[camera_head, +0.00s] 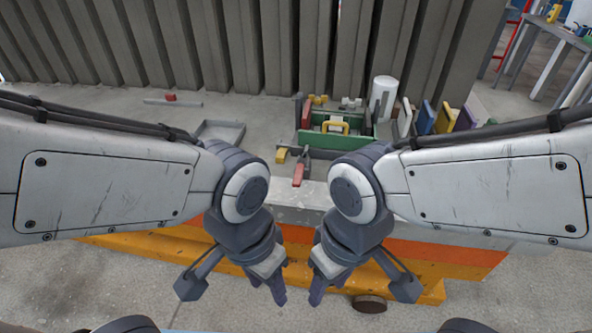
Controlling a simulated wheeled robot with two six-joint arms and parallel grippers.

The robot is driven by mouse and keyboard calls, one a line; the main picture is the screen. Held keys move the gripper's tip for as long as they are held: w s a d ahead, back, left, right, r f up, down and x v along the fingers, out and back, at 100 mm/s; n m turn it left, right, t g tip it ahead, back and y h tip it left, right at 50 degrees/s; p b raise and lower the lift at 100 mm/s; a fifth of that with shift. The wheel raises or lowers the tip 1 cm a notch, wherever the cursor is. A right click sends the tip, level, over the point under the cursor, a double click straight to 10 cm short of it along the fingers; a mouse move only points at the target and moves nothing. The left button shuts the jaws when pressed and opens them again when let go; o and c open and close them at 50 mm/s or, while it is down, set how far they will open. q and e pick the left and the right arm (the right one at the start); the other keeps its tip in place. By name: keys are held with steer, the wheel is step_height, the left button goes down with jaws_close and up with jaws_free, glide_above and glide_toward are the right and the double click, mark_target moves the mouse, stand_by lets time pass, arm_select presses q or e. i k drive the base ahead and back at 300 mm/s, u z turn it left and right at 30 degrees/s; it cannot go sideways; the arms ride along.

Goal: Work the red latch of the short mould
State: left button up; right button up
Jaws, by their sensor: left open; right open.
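A small mould with green walls (349,142) stands on the grey bench top, right of the picture's middle. A red latch handle (298,174) sticks out at its front left, pointing towards me. Another red piece (306,114) stands upright at the mould's left side. A yellow handle (281,156) lies left of the front red one. My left gripper (267,288) is open and empty, in front of and below the bench edge. My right gripper (329,287) is open and empty beside it. Both are well apart from the latch.
A grey tray (220,131) lies left of the mould, and a bar with a red piece (170,98) lies further left. A white cylinder (383,98) stands behind right. Several coloured panels (444,118) stand upright at right. Tall grey slabs (275,45) close off the back.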

mark_target(297, 178)
steer(key=z, duration=1.55)
steer(key=k, duration=0.4)
steer(key=u, duration=1.25)
